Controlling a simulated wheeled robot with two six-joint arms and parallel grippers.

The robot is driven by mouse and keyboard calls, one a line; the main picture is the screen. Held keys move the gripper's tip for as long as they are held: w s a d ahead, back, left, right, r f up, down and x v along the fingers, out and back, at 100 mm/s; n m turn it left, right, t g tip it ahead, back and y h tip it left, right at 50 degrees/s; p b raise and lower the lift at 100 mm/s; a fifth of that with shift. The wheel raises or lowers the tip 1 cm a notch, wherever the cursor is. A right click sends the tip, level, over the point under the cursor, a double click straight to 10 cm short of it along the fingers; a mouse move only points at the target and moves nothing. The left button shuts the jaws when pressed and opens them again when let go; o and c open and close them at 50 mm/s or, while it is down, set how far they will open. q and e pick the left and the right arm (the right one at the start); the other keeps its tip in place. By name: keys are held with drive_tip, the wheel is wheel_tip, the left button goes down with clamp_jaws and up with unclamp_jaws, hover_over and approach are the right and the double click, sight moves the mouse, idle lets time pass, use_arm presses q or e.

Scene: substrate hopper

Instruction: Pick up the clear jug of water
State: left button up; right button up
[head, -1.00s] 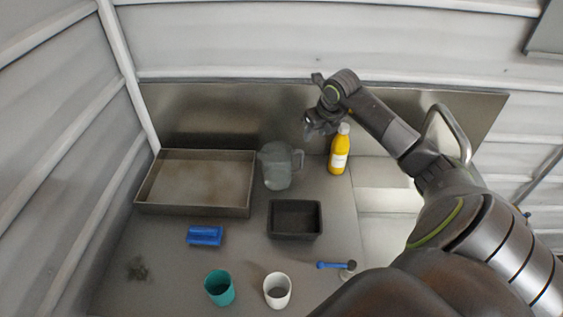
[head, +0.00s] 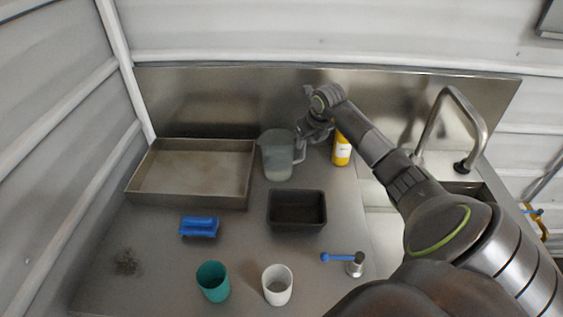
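The clear jug of water (head: 276,158) stands upright on the metal counter, right of the large tray. Its handle is on its right side. My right gripper (head: 302,146) is at the handle, above and to the right of the jug body. The fingers overlap the handle in the picture. They are small and dark, so I cannot tell whether they are open or closed on it, or touching it. My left gripper is not in view.
A yellow bottle (head: 342,150) stands just right of the gripper, partly behind my arm. A large shallow tray (head: 247,190) is left of the jug, a black bin (head: 298,226) in front. A teal cup (head: 213,283), white cup (head: 277,286) and blue object (head: 199,227) are nearer.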

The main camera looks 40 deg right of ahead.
sight(305, 144)
drive_tip(key=b+x, duration=0.2)
drive_tip(key=x, duration=0.1)
drive_tip(key=shift+w+d+f, duration=0.1)
drive_tip(key=shift+w+f, duration=0.05)
drive_tip(key=shift+f, duration=0.2)
clamp_jaws()
drive_tip(key=shift+r, duration=0.1)
